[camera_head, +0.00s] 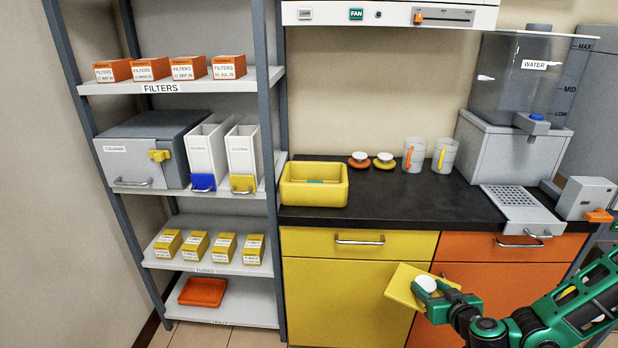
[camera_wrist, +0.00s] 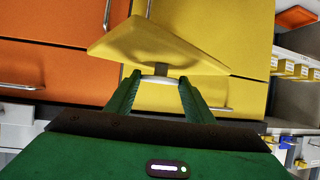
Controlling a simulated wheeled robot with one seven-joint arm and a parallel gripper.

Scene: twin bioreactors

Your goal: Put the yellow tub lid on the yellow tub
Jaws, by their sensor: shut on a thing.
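The yellow tub (camera_head: 313,196) stands uncovered on the left end of the black counter, with a small bluish thing inside. The yellow tub lid (camera_head: 402,287) is a flat yellow plate with a round white knob. My gripper (camera_head: 430,291) is shut on the lid's knob and holds it tilted in front of the cabinet fronts, lower than the counter top and to the right of the tub. In the wrist view the lid (camera_wrist: 150,45) spreads beyond the fingertips of my gripper (camera_wrist: 158,80).
The black counter (camera_head: 400,207) has a clear middle. Two small knobbed lids, one red (camera_head: 359,160) and one yellow (camera_head: 384,161), and two mugs (camera_head: 414,155) stand behind. A water dispenser (camera_head: 520,110) is at right.

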